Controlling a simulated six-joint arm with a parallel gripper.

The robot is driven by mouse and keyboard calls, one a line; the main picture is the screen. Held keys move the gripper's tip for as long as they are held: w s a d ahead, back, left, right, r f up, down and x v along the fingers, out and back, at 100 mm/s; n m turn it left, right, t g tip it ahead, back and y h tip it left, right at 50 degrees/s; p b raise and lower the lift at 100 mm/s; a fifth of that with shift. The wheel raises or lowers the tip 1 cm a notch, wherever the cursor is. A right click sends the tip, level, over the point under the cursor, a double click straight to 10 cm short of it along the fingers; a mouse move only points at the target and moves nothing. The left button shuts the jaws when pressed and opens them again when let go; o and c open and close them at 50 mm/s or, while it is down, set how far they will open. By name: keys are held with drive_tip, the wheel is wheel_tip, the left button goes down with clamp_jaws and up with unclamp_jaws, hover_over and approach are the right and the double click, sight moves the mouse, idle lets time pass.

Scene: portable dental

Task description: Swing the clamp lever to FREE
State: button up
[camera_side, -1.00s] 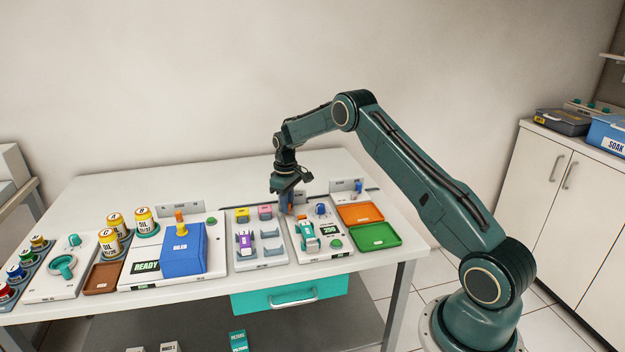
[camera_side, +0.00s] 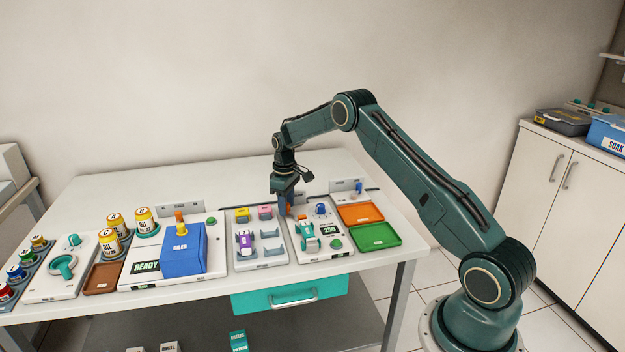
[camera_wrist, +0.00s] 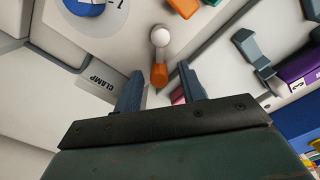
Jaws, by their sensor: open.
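The clamp lever (camera_wrist: 160,56) shows in the wrist view as a short arm with a white round end and an orange tip. The printed word CLAMP (camera_wrist: 101,80) is on the panel to its left; no FREE mark is readable. In the side view, my gripper (camera_side: 287,203) is low over the back left of the white unit (camera_side: 313,256), mostly hiding the lever.
A blue knob (camera_side: 320,209) and a teal handpiece (camera_side: 306,236) are close by on the same unit. A rack with a purple-labelled piece (camera_side: 245,241) stands left. Orange (camera_side: 361,213) and green (camera_side: 376,236) trays lie right.

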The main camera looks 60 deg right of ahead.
drive_tip(key=shift+r, duration=0.1)
wheel_tip(320, 180, up, 14)
drive_tip(key=shift+f, duration=0.2)
idle(0.5)
drive_tip(key=shift+r, duration=0.1)
drive_tip(key=s+a+r+t, duration=0.3)
drive_tip(key=s+a+r, duration=1.3)
drive_tip(key=r, duration=0.2)
drive_tip(key=s+a+f+m+t, duration=0.1)
drive_tip(key=s+a, duration=0.3)
drive_tip(key=s, duration=0.7)
drive_tip(key=s+a+f+t, duration=0.1)
drive_tip(key=s+a+f, duration=0.2)
drive_tip(key=s, duration=0.7)
drive_tip(key=shift+s+a+m+t, duration=0.3)
drive_tip(key=shift+s+a+m, duration=0.1)
drive_tip(key=shift+a, duration=0.4)
